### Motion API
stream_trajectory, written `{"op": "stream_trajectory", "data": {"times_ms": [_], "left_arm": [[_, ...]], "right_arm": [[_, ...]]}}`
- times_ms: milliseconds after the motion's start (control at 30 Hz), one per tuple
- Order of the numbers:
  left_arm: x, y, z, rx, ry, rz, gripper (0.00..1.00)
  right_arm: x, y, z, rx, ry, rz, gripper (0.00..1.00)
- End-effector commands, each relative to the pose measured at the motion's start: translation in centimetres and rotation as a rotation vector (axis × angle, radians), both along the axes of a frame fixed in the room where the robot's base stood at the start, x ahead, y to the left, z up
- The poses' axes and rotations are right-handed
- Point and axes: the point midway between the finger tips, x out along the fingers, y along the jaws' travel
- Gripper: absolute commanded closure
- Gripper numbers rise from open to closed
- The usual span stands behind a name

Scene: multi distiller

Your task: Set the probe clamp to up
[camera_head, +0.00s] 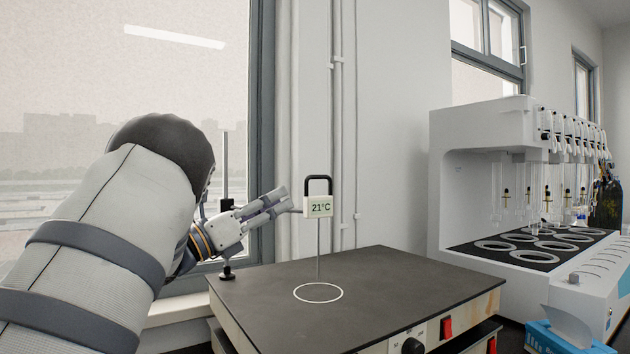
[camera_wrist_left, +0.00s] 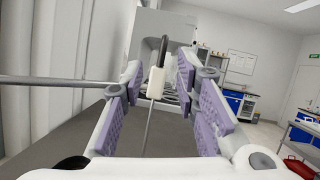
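The probe (camera_head: 319,207) has a white box reading 21°C, a black loop handle (camera_head: 318,179) on top and a thin rod hanging down over the hotplate (camera_head: 400,285). My left gripper (camera_head: 289,201) is open just left of the probe box. In the left wrist view the probe box (camera_wrist_left: 156,83) shows between the spread purple finger pads. A grey horizontal bar (camera_wrist_left: 50,80) runs in from the left toward the box. Contact is not visible. My right gripper is out of view.
A white circle (camera_head: 318,292) marks the plate's top below the probe, and the plate is otherwise clear. A large white multi-position distiller (camera_head: 485,125) stands at the right. A blue tissue box (camera_head: 560,340) is at the lower right. Wall and window are behind.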

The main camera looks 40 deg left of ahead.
Motion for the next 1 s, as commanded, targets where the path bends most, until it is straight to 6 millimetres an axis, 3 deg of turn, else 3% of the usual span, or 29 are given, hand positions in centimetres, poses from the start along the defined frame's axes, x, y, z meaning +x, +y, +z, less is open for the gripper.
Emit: {"op": "stream_trajectory", "data": {"times_ms": [133,400,533,900,1000], "left_arm": [[1.7,-0.4,0.7,0.002,-0.002,-0.004,0.72],[8.0,-1.7,3.0,0.002,0.002,-0.003,0.72],[10.0,-2.0,3.8,0.001,0.002,-0.002,0.72],[11.0,-2.2,4.5,-0.002,-0.001,-0.001,0.72],[10.9,-2.2,4.5,-0.002,-0.001,-0.001,0.92]], "right_arm": [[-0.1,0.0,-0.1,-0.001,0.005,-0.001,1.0],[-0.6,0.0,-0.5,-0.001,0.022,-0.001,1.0],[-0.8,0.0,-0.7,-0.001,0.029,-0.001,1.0],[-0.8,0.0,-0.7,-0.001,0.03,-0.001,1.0],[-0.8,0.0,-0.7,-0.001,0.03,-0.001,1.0]]}}
